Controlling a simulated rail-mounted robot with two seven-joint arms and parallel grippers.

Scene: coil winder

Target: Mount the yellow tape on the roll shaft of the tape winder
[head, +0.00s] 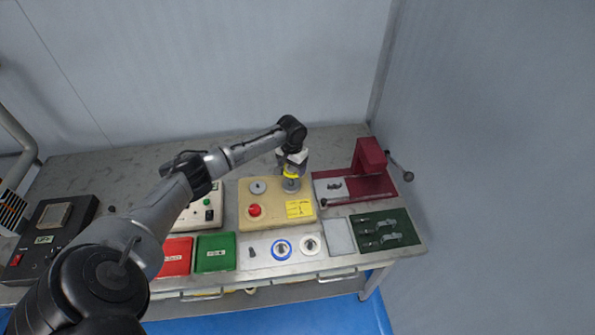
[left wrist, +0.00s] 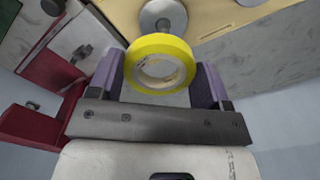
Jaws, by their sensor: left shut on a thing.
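The yellow tape (head: 290,175) is a ring held between the fingers of my left gripper (head: 291,166). In the left wrist view the tape (left wrist: 161,62) sits between the purple finger pads of the gripper (left wrist: 160,78), its hole facing the camera. The tape winder (head: 275,213) is a beige box with a red button and a yellow label. One grey disc (head: 258,187) is at its back left. A second grey disc (left wrist: 163,17) shows just beyond the tape in the wrist view. I cannot tell whether the tape touches it. My right gripper is not in view.
A maroon press (head: 371,160) with a lever stands right of the winder. In front lie a blue roll (head: 281,249), a white roll (head: 310,244), a green tray (head: 215,253) and a red tray (head: 176,256). A green mat (head: 384,231) with tools lies at right.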

